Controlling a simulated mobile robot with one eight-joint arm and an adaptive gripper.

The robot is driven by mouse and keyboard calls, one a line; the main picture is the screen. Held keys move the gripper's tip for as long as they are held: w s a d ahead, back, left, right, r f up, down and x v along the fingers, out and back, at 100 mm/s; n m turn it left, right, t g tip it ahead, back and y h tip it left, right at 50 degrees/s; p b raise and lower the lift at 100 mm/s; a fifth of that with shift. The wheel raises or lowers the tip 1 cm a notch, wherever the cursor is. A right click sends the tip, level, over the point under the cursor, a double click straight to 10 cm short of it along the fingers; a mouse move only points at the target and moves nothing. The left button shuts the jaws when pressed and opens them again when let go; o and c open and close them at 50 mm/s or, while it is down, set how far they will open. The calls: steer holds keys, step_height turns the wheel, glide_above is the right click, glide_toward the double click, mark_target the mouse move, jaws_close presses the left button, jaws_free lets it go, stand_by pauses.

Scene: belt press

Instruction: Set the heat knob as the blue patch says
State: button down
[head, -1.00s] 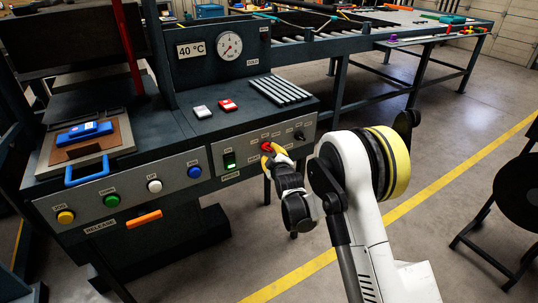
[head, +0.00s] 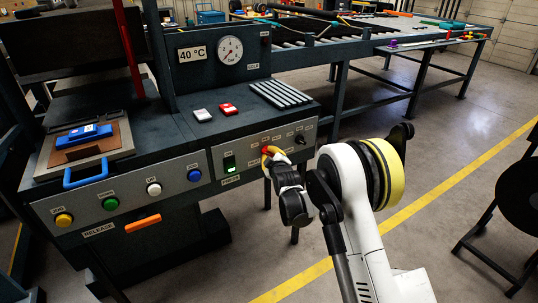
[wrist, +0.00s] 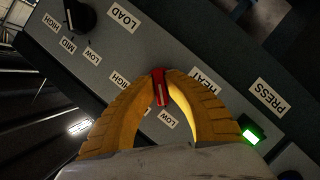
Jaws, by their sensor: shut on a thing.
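The red heat knob (wrist: 159,88) is on the press's front panel, and my gripper (head: 268,152) has its yellow fingers around it. In the wrist view the fingers (wrist: 160,80) close on the knob from both sides. A white line on the knob points down the picture, toward the LOW label's side; the HIGH label (wrist: 118,80) is to the left. My left finger partly hides the scale, so the exact setting is unclear. The blue patch (head: 84,135) lies on the brown plate at the left; its writing is too small to read.
The black load knob (wrist: 78,16) is beside the heat knob, and a lit green press switch (wrist: 251,136) is on the other side. A gauge (head: 230,51) and a 40 °C sign (head: 192,54) are above.

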steer(key=m+g, duration=0.1)
steer(key=m+y+p, duration=0.1)
steer(key=m, duration=0.1)
steer(key=shift+w+d+r+g, duration=0.1)
steer(key=shift+r+g, duration=0.05)
steer(key=shift+g, duration=0.25)
steer(key=m+g+y, duration=0.1)
steer(key=m+y, duration=0.1)
steer(key=m, duration=0.1)
steer(key=shift+m, duration=0.3)
steer(key=shift+g, duration=0.3)
steer(key=c, duration=1.4)
jaws_free()
steer(key=shift+c, duration=0.2)
steer(key=v, duration=1.2)
